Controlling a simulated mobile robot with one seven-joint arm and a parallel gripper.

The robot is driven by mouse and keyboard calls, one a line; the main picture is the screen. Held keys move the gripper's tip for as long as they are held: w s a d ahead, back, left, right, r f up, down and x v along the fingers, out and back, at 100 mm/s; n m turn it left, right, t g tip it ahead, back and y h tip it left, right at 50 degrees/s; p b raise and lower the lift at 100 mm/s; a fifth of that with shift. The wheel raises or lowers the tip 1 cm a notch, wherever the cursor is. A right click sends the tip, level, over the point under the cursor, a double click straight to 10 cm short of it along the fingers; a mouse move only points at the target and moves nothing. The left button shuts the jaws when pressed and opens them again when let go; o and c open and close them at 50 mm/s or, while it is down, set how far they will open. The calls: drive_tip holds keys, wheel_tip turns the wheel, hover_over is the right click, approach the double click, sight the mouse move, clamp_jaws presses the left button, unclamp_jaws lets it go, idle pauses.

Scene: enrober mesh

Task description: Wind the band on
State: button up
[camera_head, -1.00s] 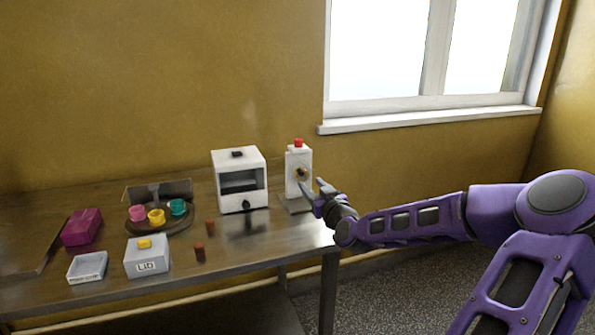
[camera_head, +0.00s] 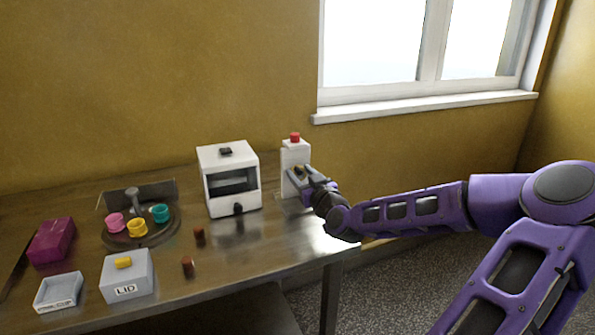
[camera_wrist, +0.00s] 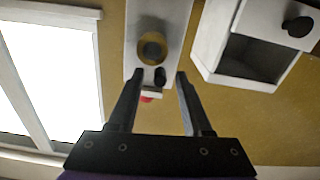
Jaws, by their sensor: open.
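A narrow white upright unit (camera_head: 289,157) with a red button (camera_head: 295,137) on top stands at the right end of the table. Its front carries a round brass-coloured knob with a dark centre, plain in the wrist view (camera_wrist: 152,47), and a small dark peg (camera_wrist: 160,75) beside it. My gripper (camera_head: 301,174) is in front of this unit. In the wrist view my gripper (camera_wrist: 155,82) is open, its two fingers spread to either side of the unit's front, with nothing between them that I can tell is held. In the head view the gripper partly hides the knob.
A white box machine (camera_head: 229,205) with a dark opening stands just left of the unit. Farther left are a round tray (camera_head: 165,234) with coloured cups, a LID box (camera_head: 140,268), a shallow tray (camera_head: 60,288), a magenta box (camera_head: 50,243) and two brown cylinders (camera_head: 187,266).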

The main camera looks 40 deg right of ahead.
drive_tip(key=shift+c, duration=0.2)
clamp_jaws()
drive_tip(key=shift+r, duration=0.1)
idle(0.4)
